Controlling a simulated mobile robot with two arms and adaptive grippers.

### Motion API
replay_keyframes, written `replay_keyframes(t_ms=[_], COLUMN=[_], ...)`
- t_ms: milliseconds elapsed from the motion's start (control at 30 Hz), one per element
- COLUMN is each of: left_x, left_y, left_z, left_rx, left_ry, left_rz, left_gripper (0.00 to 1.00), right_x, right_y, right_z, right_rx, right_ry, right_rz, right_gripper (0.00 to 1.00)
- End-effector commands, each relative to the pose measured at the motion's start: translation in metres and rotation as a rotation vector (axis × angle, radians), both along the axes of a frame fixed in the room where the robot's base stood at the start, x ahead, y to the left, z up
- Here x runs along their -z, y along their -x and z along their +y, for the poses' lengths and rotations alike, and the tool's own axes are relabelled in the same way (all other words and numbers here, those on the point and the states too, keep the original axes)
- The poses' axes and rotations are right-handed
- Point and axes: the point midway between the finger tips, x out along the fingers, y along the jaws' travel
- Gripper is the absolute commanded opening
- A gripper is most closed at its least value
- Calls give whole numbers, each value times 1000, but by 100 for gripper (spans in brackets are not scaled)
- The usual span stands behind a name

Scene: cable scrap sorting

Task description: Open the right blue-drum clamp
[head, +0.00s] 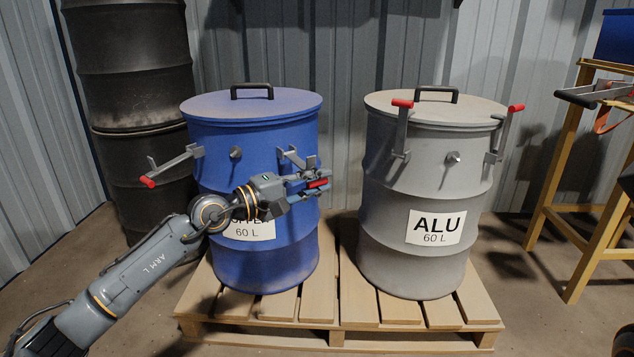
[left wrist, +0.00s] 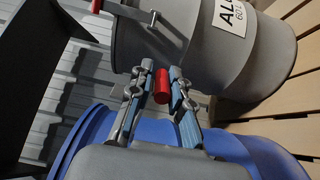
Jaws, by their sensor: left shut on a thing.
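The blue drum (head: 262,262) stands on the left of the pallet with its lid on. Its right clamp (head: 292,156) is on the front right of the rim. The clamp's red handle (head: 318,183) points out to the right of the drum. My left gripper (head: 312,182) is shut on this handle, and its fingers partly hide the lever. In the left wrist view the red handle (left wrist: 162,86) sits between the two fingertips. The blue drum's left clamp (head: 175,162) has its lever swung outward, with its red grip low at the left. My right gripper is not in view.
The grey ALU drum (head: 415,268) stands close on the right, with both clamp levers upright. Both drums stand on a wooden pallet (head: 335,325). Black drums (head: 135,80) are stacked at the back left. A yellow-legged stand (head: 563,150) is at the right.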

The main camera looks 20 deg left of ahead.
Motion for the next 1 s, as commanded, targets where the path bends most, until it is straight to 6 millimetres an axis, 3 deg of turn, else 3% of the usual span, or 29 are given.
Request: replay_keyframes(t_ms=[233, 267, 333, 733, 1000], left_x=[3, 3, 3, 2, 3], left_y=[-2, -2, -1, 4, 42], left_z=[3, 3, 3, 5, 35], left_rx=[-6, -6, -6, -4, -5], left_ry=[2, 2, 2, 0, -3], left_rz=[8, 8, 7, 4, 7], left_gripper=[0, 23, 37, 37, 37], right_x=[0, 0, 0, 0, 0], right_y=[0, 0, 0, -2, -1], right_z=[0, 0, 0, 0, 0], right_rx=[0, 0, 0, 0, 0], right_ry=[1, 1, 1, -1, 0], right_rz=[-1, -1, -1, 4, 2], right_gripper=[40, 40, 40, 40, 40])
